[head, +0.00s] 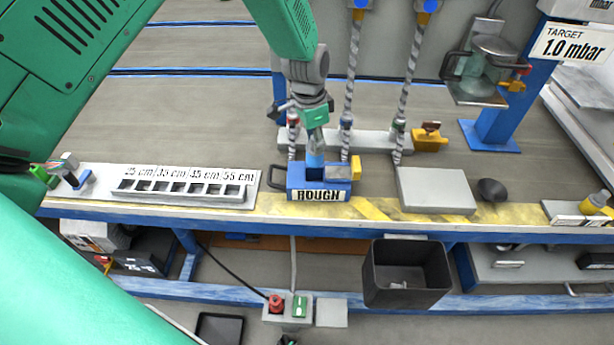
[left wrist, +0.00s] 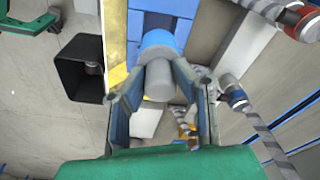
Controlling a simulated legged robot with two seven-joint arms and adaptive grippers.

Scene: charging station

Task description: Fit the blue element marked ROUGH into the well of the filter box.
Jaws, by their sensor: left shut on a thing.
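The blue filter box (head: 300,181) stands near the table's front edge, with a ROUGH label on its front, a dark handle at left and a yellow part at right. My left gripper (head: 314,124) is above it, pointing down, shut on the blue element (head: 315,151). The element is an upright cylinder whose lower end meets the box top; how deep it sits in the well is hidden. In the left wrist view the blue element (left wrist: 158,42) has a grey end (left wrist: 158,80) between the fingers. No marking on the element is readable. My right gripper is not in view.
A grey block (head: 435,190) lies right of the box, with a dark knob (head: 492,189) beyond. A slotted length rack (head: 190,190) is at left. Hoses (head: 352,75) hang behind the box. A black bin (head: 405,272) is below the table edge.

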